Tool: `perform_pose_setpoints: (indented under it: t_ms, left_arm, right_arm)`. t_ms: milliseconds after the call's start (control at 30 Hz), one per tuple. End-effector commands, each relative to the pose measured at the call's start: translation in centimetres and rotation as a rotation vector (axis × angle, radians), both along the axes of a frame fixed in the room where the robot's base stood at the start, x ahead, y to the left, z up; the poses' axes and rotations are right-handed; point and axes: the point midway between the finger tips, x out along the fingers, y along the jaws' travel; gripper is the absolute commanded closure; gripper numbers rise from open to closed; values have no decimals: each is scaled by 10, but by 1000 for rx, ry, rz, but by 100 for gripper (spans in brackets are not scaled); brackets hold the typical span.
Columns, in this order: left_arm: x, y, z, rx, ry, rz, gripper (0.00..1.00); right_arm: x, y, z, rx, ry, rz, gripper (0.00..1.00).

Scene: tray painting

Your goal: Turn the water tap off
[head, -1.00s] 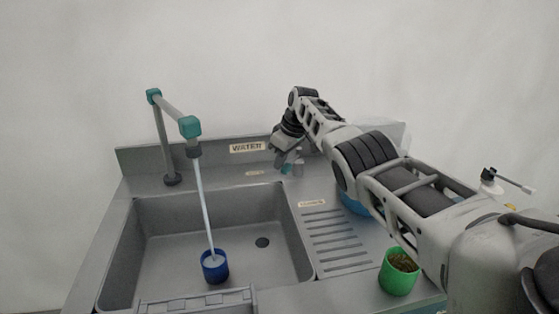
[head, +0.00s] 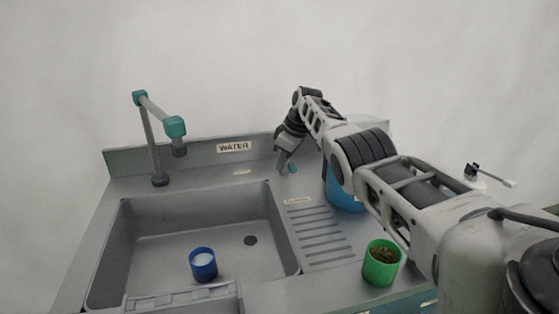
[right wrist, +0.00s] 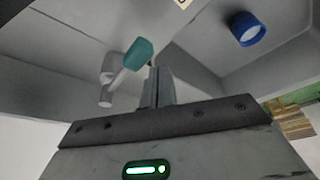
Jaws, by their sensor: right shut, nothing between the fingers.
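The tap (head: 175,128) has a grey post and teal joints and stands at the back left of the sink. No water stream shows from its spout. A blue cup (head: 203,264) with pale contents stands upright in the sink below; it also shows in the right wrist view (right wrist: 247,29). A small teal-tipped handle (head: 292,168) is on the back ledge, right of the WATER label; in the right wrist view the teal handle (right wrist: 139,54) is close to my fingers. My right gripper (head: 284,166) is shut and empty beside this handle. My left gripper is not in view.
The sink basin (head: 150,220) is open at the left, with a drain and a ribbed draining board (head: 322,236) at its right. A green cup (head: 382,263) with dark contents stands at the front right. A blue container (head: 343,192) is partly hidden behind my right arm.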

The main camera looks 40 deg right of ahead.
Motion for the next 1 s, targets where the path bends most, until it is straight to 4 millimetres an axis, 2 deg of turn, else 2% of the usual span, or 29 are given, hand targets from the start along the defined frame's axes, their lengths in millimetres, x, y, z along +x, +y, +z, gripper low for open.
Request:
perform_pose_setpoints:
  t_ms: [633,767,933,1000]
  left_arm:
    - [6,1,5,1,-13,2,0]
    - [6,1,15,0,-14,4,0]
    - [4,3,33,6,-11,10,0]
    - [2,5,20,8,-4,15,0]
  right_arm:
    - [-1,-1,0,0,0,0,100]
    - [3,9,3,0,1,4,100]
    - [13,41,6,1,4,8,100]
    - [11,31,19,-4,-6,2,100]
